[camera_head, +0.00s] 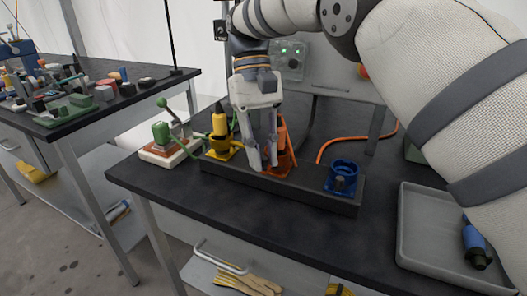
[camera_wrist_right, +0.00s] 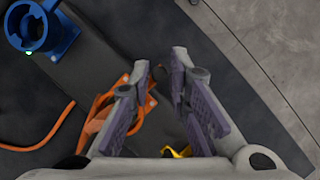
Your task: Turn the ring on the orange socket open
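The orange socket (camera_head: 284,168) stands on the dark rail between the yellow and blue sockets, partly hidden behind my right gripper (camera_head: 263,163). In the right wrist view the orange socket (camera_wrist_right: 104,112) lies beside and partly behind the left-hand finger. My right gripper (camera_wrist_right: 164,68) points down with a gap between its fingertips. I see no thing clearly clamped between them. I cannot tell whether a finger touches the socket, and its ring's position is hidden. My left gripper is not in view.
The blue socket (camera_head: 343,178) stands at the rail's right end, the yellow socket (camera_head: 222,148) at the left. An orange cable (camera_head: 340,143) curves behind the rail. A grey tray (camera_head: 420,240) holds a blue and black connector (camera_head: 474,240). A green-handled lever (camera_head: 162,133) stands at left.

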